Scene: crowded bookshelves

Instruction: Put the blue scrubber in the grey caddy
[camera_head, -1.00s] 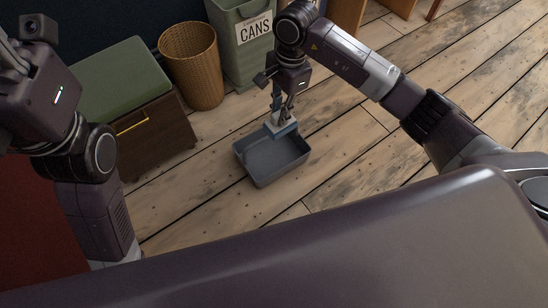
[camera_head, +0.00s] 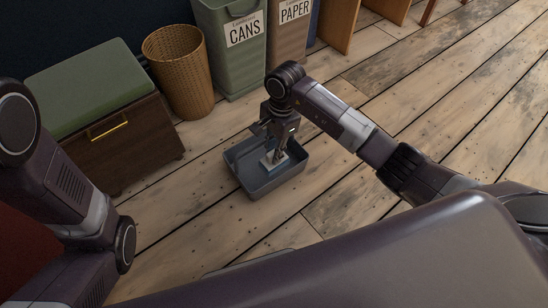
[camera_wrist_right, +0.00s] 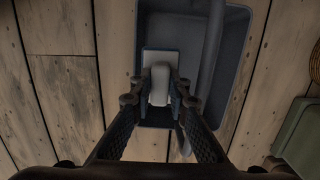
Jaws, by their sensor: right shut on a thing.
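The grey caddy (camera_head: 258,187) is an open rectangular tub on the wooden floor. It also shows in the right wrist view (camera_wrist_right: 236,65). My right gripper (camera_head: 277,148) points down into the caddy. It is shut on the blue scrubber (camera_head: 273,164), which has a pale top and a blue lower part. In the right wrist view the fingers (camera_wrist_right: 160,98) clasp the scrubber's pale grip (camera_wrist_right: 160,82) from both sides. The scrubber is within the caddy's outline; I cannot tell whether it touches the caddy's bottom. My left gripper is not in view.
A wicker basket (camera_head: 180,72), a green bin labelled CANS (camera_head: 230,65) and a PAPER bin (camera_head: 288,40) stand behind. A brown cabinet with a green cushion (camera_head: 90,85) stands at the left. The floor right of the caddy is clear.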

